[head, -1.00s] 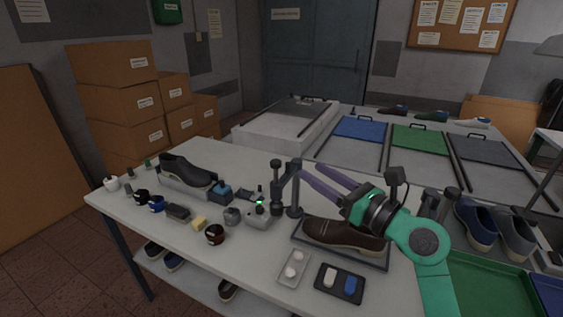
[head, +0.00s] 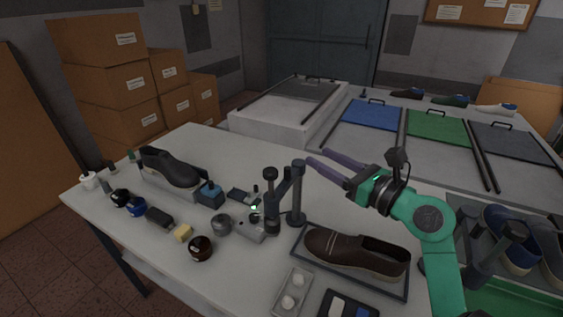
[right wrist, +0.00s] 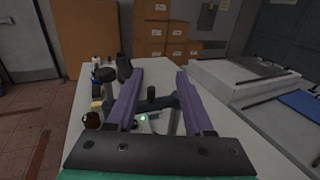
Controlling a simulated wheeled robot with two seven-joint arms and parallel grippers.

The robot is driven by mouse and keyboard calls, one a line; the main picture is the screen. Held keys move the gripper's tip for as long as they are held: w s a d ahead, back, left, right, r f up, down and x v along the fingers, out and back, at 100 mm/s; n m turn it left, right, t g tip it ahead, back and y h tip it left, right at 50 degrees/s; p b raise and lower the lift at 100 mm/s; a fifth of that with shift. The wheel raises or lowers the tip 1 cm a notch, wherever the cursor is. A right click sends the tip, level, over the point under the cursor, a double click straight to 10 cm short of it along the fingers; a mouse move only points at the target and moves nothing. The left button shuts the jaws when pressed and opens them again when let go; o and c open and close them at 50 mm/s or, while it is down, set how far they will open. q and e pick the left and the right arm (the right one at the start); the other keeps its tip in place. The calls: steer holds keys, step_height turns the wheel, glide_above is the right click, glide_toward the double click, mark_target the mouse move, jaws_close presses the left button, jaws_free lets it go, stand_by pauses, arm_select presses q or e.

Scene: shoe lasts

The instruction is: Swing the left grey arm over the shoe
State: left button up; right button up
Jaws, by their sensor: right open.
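The brown shoe (head: 355,252) lies on a dark tray (head: 352,279) at the front right of the table. The left grey arm (head: 287,190) stands on a post beside the shoe's toe and points to the left, away from the shoe. Its knobbed end (head: 270,174) hangs over the small grey device. My right gripper (head: 314,156) is open and empty, with its purple fingers behind and above the post in the head view. In the right wrist view the grey arm (right wrist: 158,103) shows between the spread fingers (right wrist: 160,73). My left gripper is out of view.
Another dark grey arm (head: 497,252) stands right of the shoe. A black shoe (head: 170,168) on a stand, small jars and a yellow block (head: 183,233) occupy the left of the table. The table behind the post is clear.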

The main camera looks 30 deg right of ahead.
step_height(320, 180, down, 4)
steer(key=s+a+b, duration=0.1)
steer(key=s+b, duration=0.1)
steer(key=b, duration=0.2)
arm_select(q)
step_height(320, 180, down, 9)
steer(key=s+a+b, duration=0.1)
steer(key=s+b, duration=0.1)
steer(key=b, duration=0.2)
arm_select(e)
glide_toward(285, 168)
steer(key=p+x, duration=0.1)
steer(key=x, duration=0.3)
steer(key=p+x, duration=0.2)
steer(key=x, duration=0.2)
steer(key=p+x, duration=0.2)
steer(key=x, duration=0.3)
steer(key=shift+w+d+f, duration=0.1)
steer(key=shift+d+f, duration=0.2)
steer(key=shift+f, duration=0.05)
arm_select(q)
steer(key=r, duration=0.2)
steer(key=w+r, duration=0.1)
steer(key=r, duration=0.2)
steer(key=shift+d+r, duration=0.1)
steer(key=shift+d, duration=0.05)
arm_select(e)
jaws_close()
